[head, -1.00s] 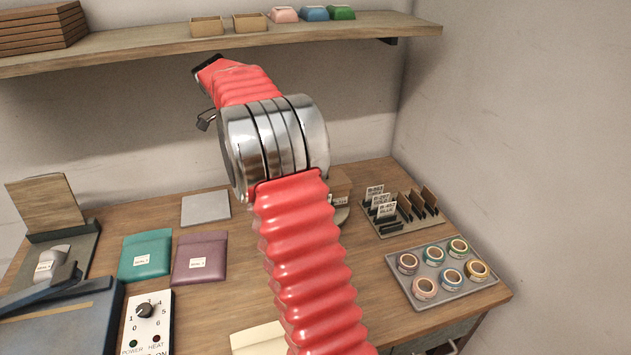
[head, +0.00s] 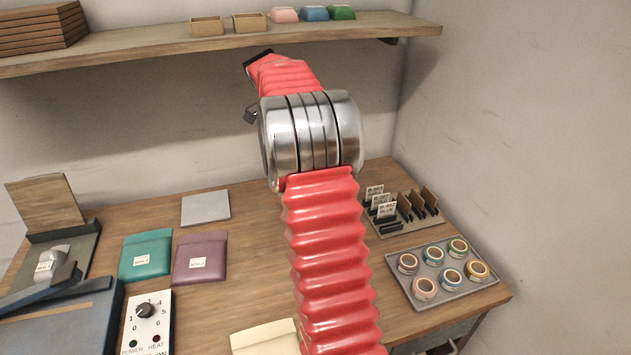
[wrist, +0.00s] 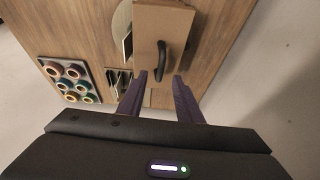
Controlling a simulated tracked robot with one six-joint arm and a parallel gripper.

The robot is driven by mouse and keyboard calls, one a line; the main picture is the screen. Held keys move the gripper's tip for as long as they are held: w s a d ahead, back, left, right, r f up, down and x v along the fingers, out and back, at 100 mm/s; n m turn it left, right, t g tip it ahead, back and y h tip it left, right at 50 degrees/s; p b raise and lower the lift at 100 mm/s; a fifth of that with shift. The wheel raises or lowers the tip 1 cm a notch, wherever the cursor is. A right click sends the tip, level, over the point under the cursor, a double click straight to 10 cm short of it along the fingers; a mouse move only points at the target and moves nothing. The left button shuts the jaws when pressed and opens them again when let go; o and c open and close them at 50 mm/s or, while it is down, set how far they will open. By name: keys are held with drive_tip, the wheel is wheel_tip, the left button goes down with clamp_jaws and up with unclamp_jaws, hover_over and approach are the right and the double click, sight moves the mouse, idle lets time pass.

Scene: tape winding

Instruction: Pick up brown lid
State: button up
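In the wrist view, a brown lid (wrist: 178,22) with a dark curved handle (wrist: 161,62) lies just beyond my gripper. My gripper (wrist: 159,78) is open, its two purple fingers spread apart, with the handle's lower end close to the gap between the tips. Nothing is held between the fingers. Whether a fingertip touches the lid cannot be told. In the head view, my red arm hides the lid and the gripper.
A grey tray of tape rolls (head: 440,290) and a card rack (head: 405,218) stand at the table's right. A teal pouch (head: 146,255), a purple pouch (head: 200,258) and a control box (head: 147,320) lie left. A shelf (head: 120,48) spans above.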

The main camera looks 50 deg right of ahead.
drive_tip(key=shift+s+d, duration=0.25)
drive_tip(key=shift+d, duration=0.25)
drive_tip(key=shift+f, duration=0.1)
drive_tip(key=shift+x, duration=2.4)
drive_tip(key=shift+c, duration=0.6)
clamp_jaws()
